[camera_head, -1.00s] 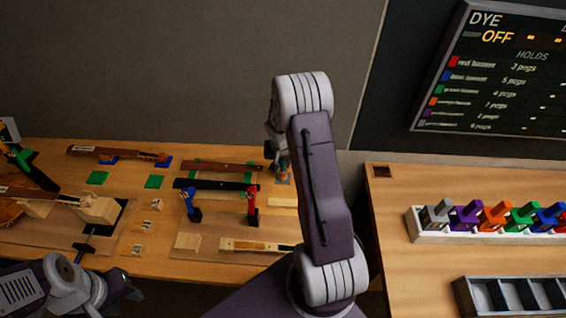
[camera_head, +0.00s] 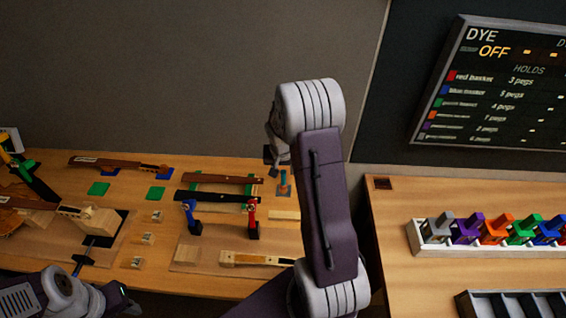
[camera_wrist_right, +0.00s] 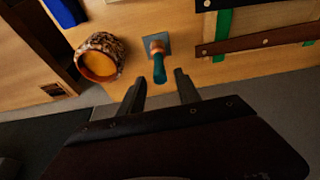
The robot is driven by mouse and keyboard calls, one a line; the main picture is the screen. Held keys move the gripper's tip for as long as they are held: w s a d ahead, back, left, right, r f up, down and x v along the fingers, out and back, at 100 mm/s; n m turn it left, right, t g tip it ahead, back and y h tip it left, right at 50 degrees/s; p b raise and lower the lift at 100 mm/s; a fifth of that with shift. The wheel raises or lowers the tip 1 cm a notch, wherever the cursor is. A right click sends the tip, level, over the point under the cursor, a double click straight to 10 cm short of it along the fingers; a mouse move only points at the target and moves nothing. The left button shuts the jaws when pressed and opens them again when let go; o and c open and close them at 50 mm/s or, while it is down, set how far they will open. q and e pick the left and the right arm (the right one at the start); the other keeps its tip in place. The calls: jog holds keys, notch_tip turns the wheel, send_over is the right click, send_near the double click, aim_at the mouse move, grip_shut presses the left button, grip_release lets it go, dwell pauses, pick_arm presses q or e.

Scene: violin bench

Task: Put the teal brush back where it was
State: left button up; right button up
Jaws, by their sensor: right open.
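The teal brush (camera_head: 283,181) stands upright on a small grey-blue square pad (camera_head: 289,192) at the right end of the left bench. In the right wrist view its teal handle (camera_wrist_right: 159,68) points towards my right gripper (camera_wrist_right: 160,83), and its lower end rests on the pad (camera_wrist_right: 146,43). My right gripper is open, with a finger on either side of the handle's end and clear of it. In the head view, the right gripper (camera_head: 272,157) is just above and left of the brush, partly hidden by my wrist. My left gripper (camera_head: 118,298) is low at the left; its jaws are unclear.
A round jar with a mottled rim (camera_wrist_right: 101,58) stands near the pad. Dark and brown fingerboards (camera_head: 222,179) lie left of the brush. Blue and red clamps (camera_head: 252,220) stand in front of them. Coloured pegs (camera_head: 495,230) sit in a rack on the right bench.

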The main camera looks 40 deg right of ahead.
jog(key=v, duration=0.6)
jog(key=shift+r, duration=0.3)
jog(key=shift+s+a, duration=0.1)
jog(key=shift+s, duration=0.1)
